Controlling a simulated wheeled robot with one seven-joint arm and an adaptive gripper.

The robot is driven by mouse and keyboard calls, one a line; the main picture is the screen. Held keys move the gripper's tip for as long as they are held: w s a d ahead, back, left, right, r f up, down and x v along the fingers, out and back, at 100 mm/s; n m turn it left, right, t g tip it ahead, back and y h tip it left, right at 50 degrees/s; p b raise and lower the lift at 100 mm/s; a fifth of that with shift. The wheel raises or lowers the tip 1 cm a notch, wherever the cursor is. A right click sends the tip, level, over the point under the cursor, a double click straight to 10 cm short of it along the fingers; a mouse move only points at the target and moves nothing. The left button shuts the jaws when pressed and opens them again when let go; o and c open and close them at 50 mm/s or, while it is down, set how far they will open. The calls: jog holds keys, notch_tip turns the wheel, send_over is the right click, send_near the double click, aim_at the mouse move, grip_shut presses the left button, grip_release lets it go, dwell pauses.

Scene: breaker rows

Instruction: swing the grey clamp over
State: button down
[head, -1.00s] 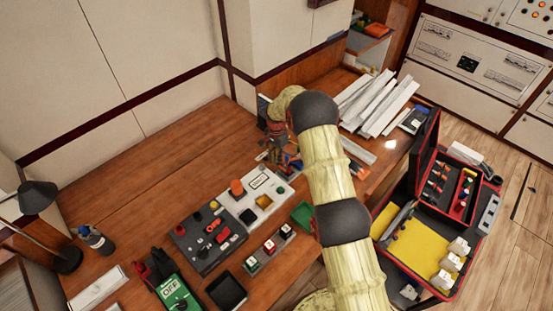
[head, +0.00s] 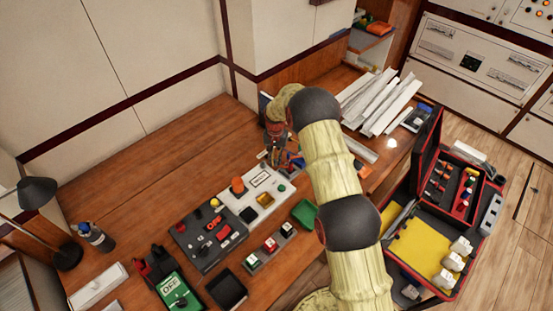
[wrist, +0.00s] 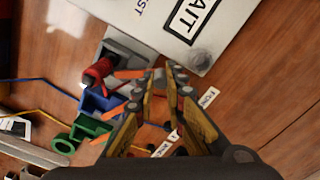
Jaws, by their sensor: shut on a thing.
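The grey clamp (wrist: 127,48) is at the upper middle of the wrist view, in a row with a blue clamp (wrist: 97,101) and a green clamp (wrist: 70,139). Orange levers stick out on the right side of the row. A red part (wrist: 98,73) sits at the grey clamp's left end. My gripper (wrist: 161,76) has its fingertips close together at the grey clamp's right end, shut on a small grey part that the fingers mostly hide. In the head view my gripper (head: 279,150) is low over the bench's far part, and the clamps there are too small to tell apart.
A white panel (wrist: 205,60) with a lettered plate lies just beyond the grey clamp. Small white labels (wrist: 208,97) lie right of the fingers. White trunking (head: 385,100) lies at the bench's back right. An open toolbox (head: 425,245) stands right of my arm.

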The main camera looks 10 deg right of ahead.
jog(key=n, duration=0.1)
jog(key=s+n, duration=0.1)
jog(key=n, duration=0.3)
jog(key=shift+s+a+r, duration=0.1)
jog(key=shift+s+a, duration=0.15)
jog(key=shift+s, duration=0.05)
jog(key=shift+n, duration=0.4)
jog(key=c, duration=1.8)
grip_release()
jog(key=shift+s, duration=0.1)
notch_tip(320, 180, up, 12)
jog(key=shift+f, duration=0.1)
